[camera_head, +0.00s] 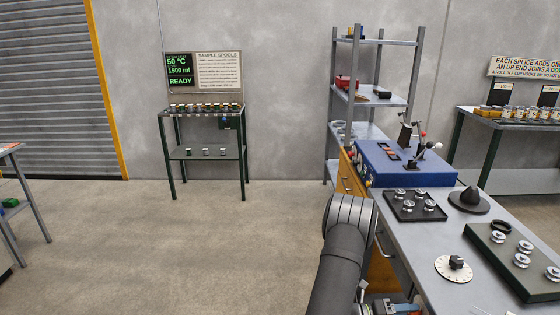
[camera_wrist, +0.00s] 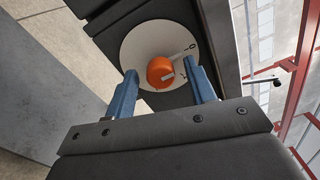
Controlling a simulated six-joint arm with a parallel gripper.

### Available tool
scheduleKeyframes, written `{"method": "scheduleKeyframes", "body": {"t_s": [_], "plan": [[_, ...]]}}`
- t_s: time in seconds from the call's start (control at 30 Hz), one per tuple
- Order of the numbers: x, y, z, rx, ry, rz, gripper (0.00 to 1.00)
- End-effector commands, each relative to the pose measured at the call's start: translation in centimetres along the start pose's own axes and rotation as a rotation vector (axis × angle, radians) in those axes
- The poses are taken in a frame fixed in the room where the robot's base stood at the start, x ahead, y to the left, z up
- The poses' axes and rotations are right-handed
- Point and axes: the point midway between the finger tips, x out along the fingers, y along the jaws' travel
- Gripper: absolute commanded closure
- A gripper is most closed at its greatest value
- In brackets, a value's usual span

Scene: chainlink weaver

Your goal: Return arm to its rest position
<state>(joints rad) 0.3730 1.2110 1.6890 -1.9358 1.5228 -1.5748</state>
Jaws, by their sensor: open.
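My arm (camera_head: 346,245) rises at the bottom middle of the head view, beside the front edge of the workbench (camera_head: 395,245). Part of my gripper shows low at the bottom edge there, mostly cut off. In the wrist view the two blue fingers of my gripper (camera_wrist: 163,88) are spread apart with nothing held between them. Beyond the fingertips is an orange knob (camera_wrist: 160,71) on a round white dial plate (camera_wrist: 138,45). I cannot tell whether the fingers touch the plate.
On the bench are a blue machine (camera_head: 400,172) with levers, a dark tray (camera_head: 412,212) of spools, a black cone (camera_head: 470,197), a white dial (camera_head: 455,268) and a green-edged board (camera_head: 490,240). A shelf rack (camera_head: 415,75) stands behind.

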Motion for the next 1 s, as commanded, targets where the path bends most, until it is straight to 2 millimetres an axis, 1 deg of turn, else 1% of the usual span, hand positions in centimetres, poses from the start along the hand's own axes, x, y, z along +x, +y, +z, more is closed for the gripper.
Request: {"method": "scheduleKeyframes", "body": {"t_s": [0.4,0.6,0.8,1.0], "plan": [[0.0,-0.08,0.07,0.334,0.012,-0.001,0.5],[0.0,-0.1,0.07,0.452,0.017,-0.001,0.5],[0.0,-0.11,0.06,0.504,0.019,-0.001,0.5],[0.01,-0.11,0.05,0.509,0.02,-0.001,0.5]]}}
